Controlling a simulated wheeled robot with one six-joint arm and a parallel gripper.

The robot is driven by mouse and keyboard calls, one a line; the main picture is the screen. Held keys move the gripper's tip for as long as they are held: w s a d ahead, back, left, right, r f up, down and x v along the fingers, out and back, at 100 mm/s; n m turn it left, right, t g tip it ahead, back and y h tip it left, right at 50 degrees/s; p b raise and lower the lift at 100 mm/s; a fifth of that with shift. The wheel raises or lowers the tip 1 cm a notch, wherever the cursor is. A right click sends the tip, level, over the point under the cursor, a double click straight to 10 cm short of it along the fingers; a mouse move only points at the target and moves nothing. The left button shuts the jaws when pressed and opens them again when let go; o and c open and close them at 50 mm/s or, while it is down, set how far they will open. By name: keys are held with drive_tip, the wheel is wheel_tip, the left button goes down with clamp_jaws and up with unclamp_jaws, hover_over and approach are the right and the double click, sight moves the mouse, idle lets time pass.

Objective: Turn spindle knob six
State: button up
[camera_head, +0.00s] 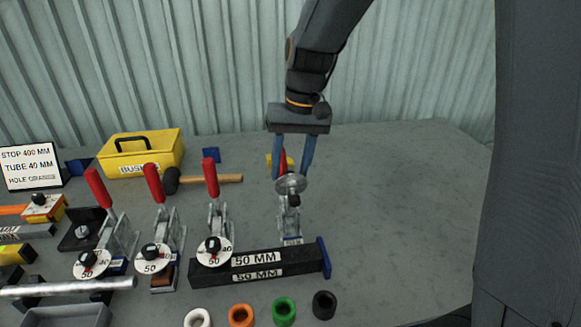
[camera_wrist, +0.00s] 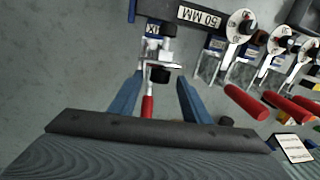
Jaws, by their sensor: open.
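Several toggle clamps with red handles and white dials with black knobs stand in a row; no number six is readable on them. My gripper (camera_head: 291,174) points down at the rightmost clamp (camera_head: 290,215), its two blue fingers apart. A pale round disc (camera_head: 291,185) tops this clamp near the fingertips. In the wrist view my gripper (camera_wrist: 159,76) straddles the clamp's red handle (camera_wrist: 148,108), and a dark knob (camera_wrist: 160,75) lies between the fingertips. I cannot tell whether either finger touches it. Another dial knob (camera_head: 212,244) sits left of it.
A black bar marked 50 MM (camera_head: 255,267) with a blue end lies in front of the clamp. Coloured rings, including a green one (camera_head: 284,311), lie nearer. A yellow box (camera_head: 141,153) and a hammer (camera_head: 205,179) are behind left. The table's right side is clear.

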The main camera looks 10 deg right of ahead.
drive_tip(key=shift+f, duration=0.35)
drive_tip(key=c, duration=1)
drive_tip(key=shift+c, duration=0.2)
drive_tip(key=shift+r+p, duration=0.1)
drive_tip(key=shift+p, duration=0.25)
